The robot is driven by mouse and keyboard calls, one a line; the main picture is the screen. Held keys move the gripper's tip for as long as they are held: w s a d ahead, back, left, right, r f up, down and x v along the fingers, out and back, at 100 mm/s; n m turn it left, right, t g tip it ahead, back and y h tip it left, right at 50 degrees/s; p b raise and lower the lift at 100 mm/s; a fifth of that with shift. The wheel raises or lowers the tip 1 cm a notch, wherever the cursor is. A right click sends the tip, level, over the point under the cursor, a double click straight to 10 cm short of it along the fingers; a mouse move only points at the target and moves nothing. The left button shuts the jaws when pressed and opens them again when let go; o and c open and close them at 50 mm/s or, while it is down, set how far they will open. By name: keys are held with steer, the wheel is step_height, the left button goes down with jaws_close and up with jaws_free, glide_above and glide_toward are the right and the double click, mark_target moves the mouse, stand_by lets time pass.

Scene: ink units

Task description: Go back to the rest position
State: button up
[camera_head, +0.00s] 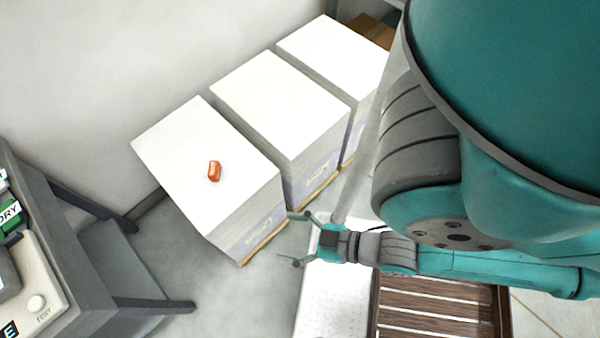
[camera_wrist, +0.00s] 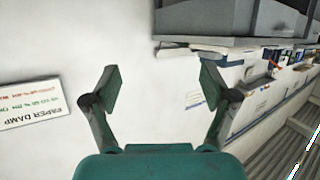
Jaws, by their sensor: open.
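My gripper (camera_head: 298,239) is in the lower middle of the head view, with its two fingers spread apart and nothing between them. It is to the right of the nearest paper stack and beside a white surface. In the wrist view my gripper (camera_wrist: 155,92) also shows wide open and empty, facing a pale wall. An orange-red block (camera_head: 214,171) lies on top of the nearest white paper stack (camera_head: 180,135), apart from my gripper.
Two more paper stacks (camera_head: 280,100) (camera_head: 335,50) stand behind the nearest one. A grey bench (camera_head: 110,260) with a device is at left. A slatted wooden surface (camera_head: 440,310) lies below my arm. A wall sign (camera_wrist: 32,105) and grey shelf (camera_wrist: 240,42) show in the wrist view.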

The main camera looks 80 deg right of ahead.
steer(key=shift+t+y, duration=0.4)
steer(key=shift+t, duration=0.1)
steer(key=r, duration=0.1)
steer(key=s+r, duration=0.2)
steer(key=shift+s+a+r, duration=0.1)
steer(key=shift+a+r, duration=0.2)
steer(key=shift+a, duration=0.05)
steer(key=shift+c, duration=0.3)
